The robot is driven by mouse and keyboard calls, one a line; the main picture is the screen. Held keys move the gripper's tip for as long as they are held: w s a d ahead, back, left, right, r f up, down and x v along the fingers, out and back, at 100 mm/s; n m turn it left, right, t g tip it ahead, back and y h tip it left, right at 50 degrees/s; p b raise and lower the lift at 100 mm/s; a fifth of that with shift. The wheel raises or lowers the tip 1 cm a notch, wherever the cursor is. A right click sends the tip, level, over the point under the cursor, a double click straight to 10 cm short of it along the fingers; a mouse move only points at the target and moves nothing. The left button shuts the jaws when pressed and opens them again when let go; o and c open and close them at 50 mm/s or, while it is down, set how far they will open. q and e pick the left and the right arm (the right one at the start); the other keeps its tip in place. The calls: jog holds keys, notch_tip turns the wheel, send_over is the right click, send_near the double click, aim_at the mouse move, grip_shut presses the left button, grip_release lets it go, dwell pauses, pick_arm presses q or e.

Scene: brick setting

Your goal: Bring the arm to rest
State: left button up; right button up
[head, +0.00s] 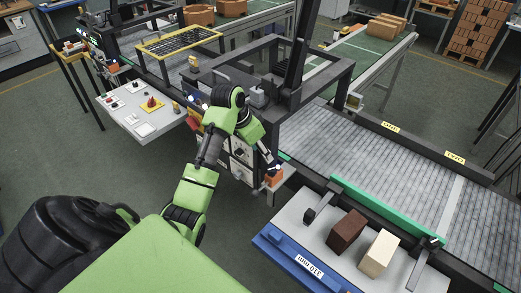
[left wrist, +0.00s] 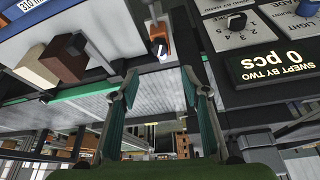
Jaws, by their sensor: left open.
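My left arm, green and black, reaches from the lower left of the head view to the front of a dark machine frame. Its gripper (head: 272,163) is small there, beside the frame's near leg and close to an orange box (head: 274,179). In the left wrist view the gripper (left wrist: 160,85) has its two dark-green fingers spread apart, with nothing between them. The orange box (left wrist: 158,42) with a white-tipped lever shows beyond the fingertips in that view. My right gripper is in neither view.
A control panel (left wrist: 275,60) reading "SWEPT BY TWO 0 pcs" is right of the fingers. A dark brown brick (head: 346,231) and a cream brick (head: 378,254) lie on a blue-edged tray (head: 290,262) beside the roller conveyor (head: 395,160). Floor is clear at lower middle.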

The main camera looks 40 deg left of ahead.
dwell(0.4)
pick_arm(q)
jog(key=s+d+f, duration=0.3)
jog(key=s+d, duration=0.3)
jog(key=s, duration=0.4)
jog(key=s+d+f+n+y, duration=0.1)
jog(key=s+d+f, duration=0.2)
jog(key=s+d, duration=0.45)
jog(key=s+d+f, duration=0.2)
jog(key=s+d, duration=0.3)
jog(key=s, duration=0.6)
notch_tip(320, 180, down, 33)
jog(key=s+g+b, duration=0.2)
jog(key=b, duration=0.6)
jog(key=s+a+f+b, duration=0.1)
jog(key=s+f+b, duration=0.2)
jog(key=s+f, duration=0.5)
jog(key=s+a+f+g+b, duration=0.1)
jog(key=s+a+f+b, duration=0.1)
jog(key=s+f, duration=0.7)
notch_tip(320, 180, down, 7)
jog(key=shift+s+f+b, duration=0.2)
jog(key=shift+s+b, duration=0.05)
jog(key=shift+b, duration=0.5)
